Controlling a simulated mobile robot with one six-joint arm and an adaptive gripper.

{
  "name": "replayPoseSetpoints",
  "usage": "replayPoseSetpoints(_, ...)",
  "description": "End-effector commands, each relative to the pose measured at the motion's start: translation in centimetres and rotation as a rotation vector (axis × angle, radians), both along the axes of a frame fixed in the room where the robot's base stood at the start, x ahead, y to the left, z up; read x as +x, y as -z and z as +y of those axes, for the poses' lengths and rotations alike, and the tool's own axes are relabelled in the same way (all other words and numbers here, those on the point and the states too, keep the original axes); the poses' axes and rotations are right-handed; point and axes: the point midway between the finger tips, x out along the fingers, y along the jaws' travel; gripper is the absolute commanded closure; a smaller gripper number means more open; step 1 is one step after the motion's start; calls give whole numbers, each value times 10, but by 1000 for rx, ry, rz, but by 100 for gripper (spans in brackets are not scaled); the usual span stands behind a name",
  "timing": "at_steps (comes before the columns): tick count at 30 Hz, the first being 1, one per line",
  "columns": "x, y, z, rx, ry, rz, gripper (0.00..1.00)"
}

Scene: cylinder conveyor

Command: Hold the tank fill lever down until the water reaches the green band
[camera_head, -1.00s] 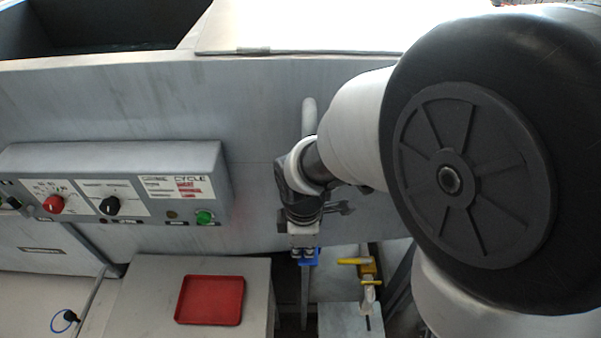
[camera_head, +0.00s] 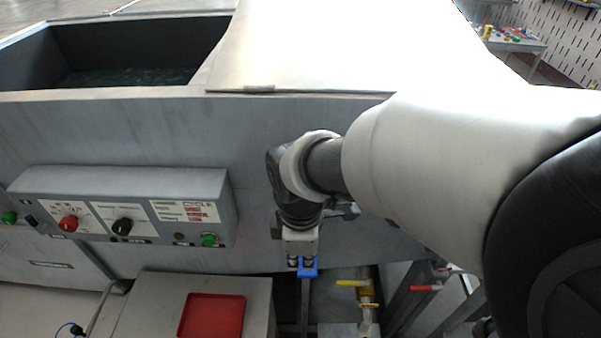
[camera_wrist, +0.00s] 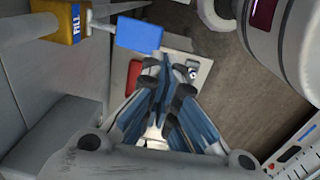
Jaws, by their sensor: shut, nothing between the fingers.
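The fill lever has a blue paddle (camera_wrist: 139,35) on a pale rod, which runs to a yellow block (camera_wrist: 59,20) marked FILL in the wrist view. The paddle also shows in the head view (camera_head: 308,270), at my fingertips. My gripper (camera_head: 300,262) is shut and empty. In the wrist view its fingertips (camera_wrist: 168,68) lie just below and right of the paddle; I cannot tell whether they touch it. The tank (camera_head: 60,95) is open at the upper left, with dark water (camera_head: 130,76) low inside. No green band is visible.
A control panel (camera_head: 150,215) with knobs and buttons is left of my gripper. A red tray (camera_head: 212,316) sits on a grey box below it. A valve with a yellow handle (camera_head: 351,283) and a red handle (camera_head: 426,288) stand right of the lever.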

Motion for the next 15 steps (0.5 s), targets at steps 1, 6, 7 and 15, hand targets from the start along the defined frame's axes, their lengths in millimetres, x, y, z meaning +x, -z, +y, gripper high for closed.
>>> replayPoseSetpoints(1, -2, -9, 0, 2, 0, -3, 100)
replayPoseSetpoints(6, -6, -23, 0, 0, 0, 0, 100)
replayPoseSetpoints(7, -7, -24, 0, 0, 0, 0, 100)
replayPoseSetpoints(15, -7, -25, 0, 0, 1, 0, 100)
